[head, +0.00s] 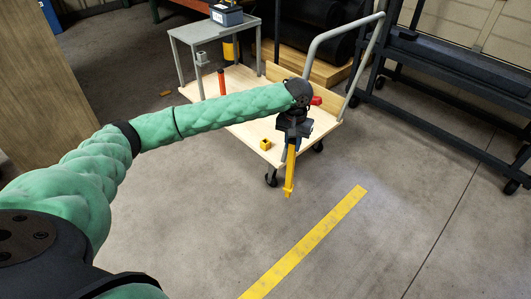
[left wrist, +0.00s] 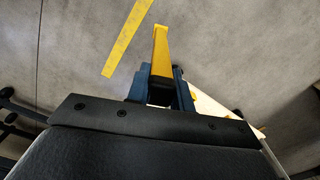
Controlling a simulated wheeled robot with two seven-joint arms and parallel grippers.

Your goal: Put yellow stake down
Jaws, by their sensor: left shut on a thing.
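The yellow stake (head: 290,172) hangs nearly upright from my left gripper (head: 291,143), with its lower end over the grey floor just past the cart's front edge. In the left wrist view the yellow stake (left wrist: 161,50) stands out between the blue fingers of my left gripper (left wrist: 160,88), which are shut on it. A wooden-decked cart (head: 235,80) is behind and beside the gripper. A small yellow block (head: 265,144) is on the deck near the front corner, left of the stake. My right gripper does not show.
A red post (head: 221,82) stands on the cart deck, and a grey side table (head: 212,29) rises at its back left. The cart has a grey handle (head: 345,35) on the right. A yellow floor stripe (head: 310,238) crosses open floor in front. A dark rack (head: 450,75) stands at right.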

